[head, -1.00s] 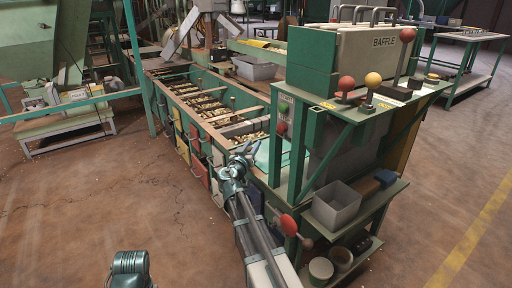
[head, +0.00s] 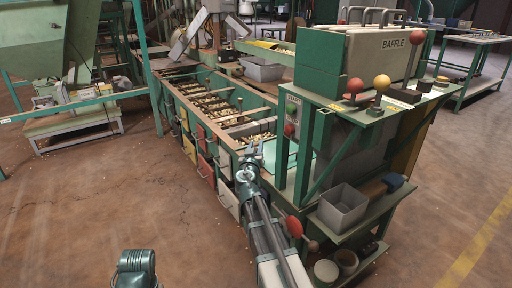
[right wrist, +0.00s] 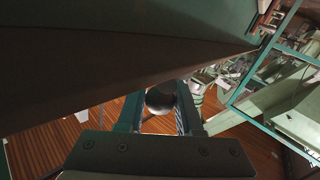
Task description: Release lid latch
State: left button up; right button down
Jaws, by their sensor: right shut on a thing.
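My right gripper (head: 252,149) is at the near end of the hopper row, beside the green frame of the machine. In the right wrist view its two fingers (right wrist: 160,118) are shut on a dark round knob (right wrist: 160,98). I cannot tell for certain whether this knob belongs to the lid latch; in the head view the gripper hides it. A pale green flat panel (head: 283,152), perhaps a lid, lies just right of the gripper.
A row of open hoppers (head: 212,104) holding nuts runs away to the back left. A grey bin (head: 343,207) sits on a low shelf.

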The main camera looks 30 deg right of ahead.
jog(key=c, duration=0.6)
grip_release()
jog(key=v, duration=1.4)
jog(key=shift+w, duration=0.1)
